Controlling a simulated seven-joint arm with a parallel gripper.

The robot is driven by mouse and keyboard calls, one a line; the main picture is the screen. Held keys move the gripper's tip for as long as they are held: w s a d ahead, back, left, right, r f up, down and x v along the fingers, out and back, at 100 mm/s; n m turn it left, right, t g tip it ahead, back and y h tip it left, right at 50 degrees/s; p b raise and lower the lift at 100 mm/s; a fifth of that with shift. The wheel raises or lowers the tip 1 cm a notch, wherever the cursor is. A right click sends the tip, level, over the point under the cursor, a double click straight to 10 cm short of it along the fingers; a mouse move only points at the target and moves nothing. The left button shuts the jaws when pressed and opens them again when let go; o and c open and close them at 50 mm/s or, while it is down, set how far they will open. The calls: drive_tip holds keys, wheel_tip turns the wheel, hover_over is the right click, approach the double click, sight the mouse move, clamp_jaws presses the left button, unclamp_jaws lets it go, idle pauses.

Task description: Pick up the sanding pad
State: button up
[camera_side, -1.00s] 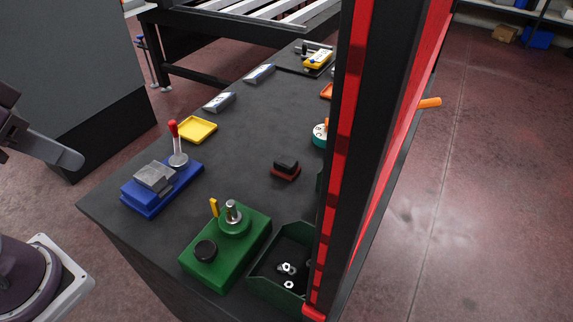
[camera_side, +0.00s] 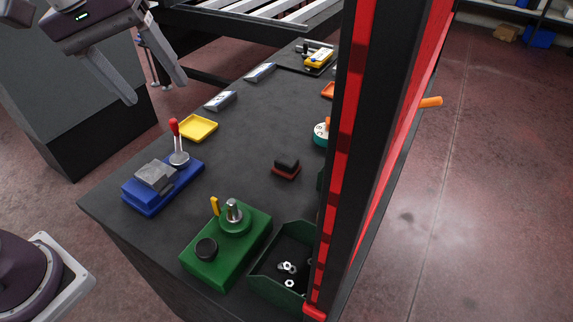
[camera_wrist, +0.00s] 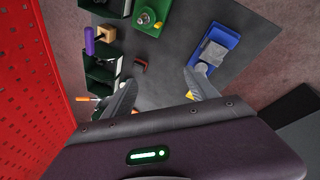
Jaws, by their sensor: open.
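The sanding pad is a small block with a black top and a red base (camera_side: 286,168), lying on the dark table (camera_side: 245,130) near its middle. In the wrist view it is a small reddish shape (camera_wrist: 140,66), just beyond my left-hand finger. My gripper (camera_side: 156,91) is open and empty at the upper left of the side view, high up and well apart from the pad. Its two spread fingers also show in the wrist view (camera_wrist: 160,79).
A blue fixture (camera_side: 160,190) with a red-knobbed lever, a yellow tray (camera_side: 198,128), a green fixture (camera_side: 225,250) and a green bin (camera_side: 265,280) with nuts stand around the pad. A black-and-red upright (camera_side: 345,160) hides the table's right side. The table around the pad is clear.

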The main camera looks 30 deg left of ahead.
drive_tip(key=w+d+f+n+g, duration=0.25)
drive_tip(key=w+f+n, duration=0.3)
drive_tip(key=w, duration=0.65)
drive_tip(key=n+y, duration=0.2)
drive_tip(key=n, duration=0.3)
hover_over(289, 160)
drive_tip(key=shift+g, duration=0.45)
drive_tip(key=f, duration=1.5)
drive_tip(key=shift+w+a, duration=0.25)
drive_tip(key=shift+a, duration=0.05)
drive_tip(key=shift+n, duration=0.25)
drive_tip(key=f, duration=0.8)
drive_tip(key=shift+s+d, duration=0.3)
drive_tip(key=c, duration=1.5)
